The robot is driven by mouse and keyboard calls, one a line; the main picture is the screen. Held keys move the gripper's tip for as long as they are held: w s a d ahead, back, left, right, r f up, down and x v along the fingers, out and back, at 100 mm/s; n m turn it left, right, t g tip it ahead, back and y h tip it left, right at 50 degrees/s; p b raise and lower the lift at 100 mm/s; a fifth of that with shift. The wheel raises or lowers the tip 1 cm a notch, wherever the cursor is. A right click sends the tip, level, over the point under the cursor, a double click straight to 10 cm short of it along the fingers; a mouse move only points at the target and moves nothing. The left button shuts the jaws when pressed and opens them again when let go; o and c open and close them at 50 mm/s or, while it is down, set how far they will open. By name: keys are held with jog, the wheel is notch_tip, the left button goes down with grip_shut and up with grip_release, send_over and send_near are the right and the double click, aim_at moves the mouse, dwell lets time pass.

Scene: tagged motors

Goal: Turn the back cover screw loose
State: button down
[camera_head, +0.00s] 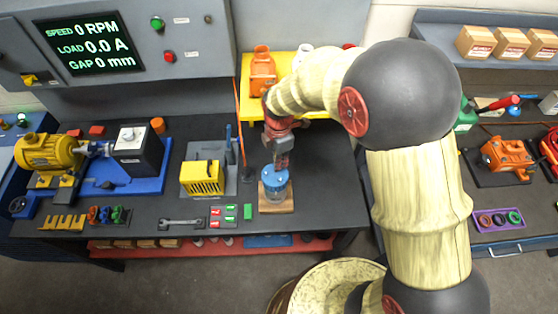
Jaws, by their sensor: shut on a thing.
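A blue round motor (274,178) stands upright on a small wooden block (276,206) on the dark bench. My gripper (280,166), red and grey, points straight down over it. Its fingers are shut at the top of the blue motor. The back cover screw is not separately visible; the fingers cover the spot where they grip.
A yellow caged unit (202,177) sits on a grey plate to the left. A wrench (182,222) and red and green tags (222,216) lie in front. An orange motor (262,70) stands on a yellow shelf (255,104) behind. A dark display (88,46) reads 0 RPM.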

jog(key=shift+s+d+f, duration=0.1)
jog(key=shift+s+f, duration=0.25)
jog(key=c, duration=2.2)
grip_release()
jog(key=o, duration=0.4)
jog(key=shift+w+r, duration=0.25)
jog(key=shift+r, duration=0.1)
notch_tip(320, 180, up, 12)
jog(key=shift+f, duration=0.15)
